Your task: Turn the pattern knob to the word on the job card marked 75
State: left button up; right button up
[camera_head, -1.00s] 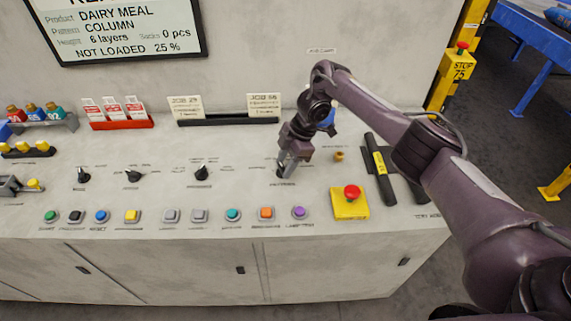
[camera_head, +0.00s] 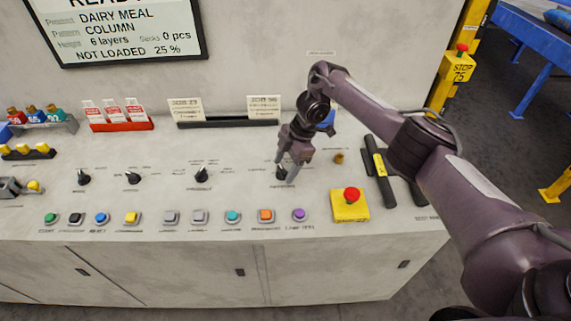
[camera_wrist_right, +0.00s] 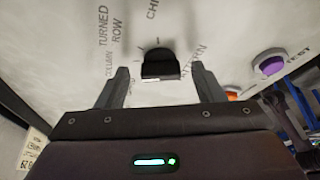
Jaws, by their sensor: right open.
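The black pattern knob (camera_head: 281,173) is the rightmost of the dark knobs on the sloped panel. In the right wrist view the knob (camera_wrist_right: 160,64) shows between the fingers, with "TURNED ROW", "COLUMN" and part of "PATTERN" printed around it. Its exact pointing is unclear. My right gripper (camera_head: 287,171) is open at the knob, with a gap on both sides in the wrist view. Two cream job cards, a left one (camera_head: 186,107) and a right one (camera_head: 263,106), stand in a black holder. Their numbers and words are too blurred to read surely. My left gripper is out of view.
A row of coloured buttons runs below the knobs; the purple button (camera_head: 299,214) and a red stop button on a yellow base (camera_head: 350,203) are nearest. Black bars (camera_head: 380,172) lie to the right. A screen (camera_head: 125,30) reads "COLUMN" and "NOT LOADED".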

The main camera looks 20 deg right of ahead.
jog(key=p+v, duration=0.2)
jog(key=v, duration=0.5)
jog(key=shift+r, duration=0.35)
jog(key=shift+d+p, duration=0.15)
jog(key=shift+p, duration=0.15)
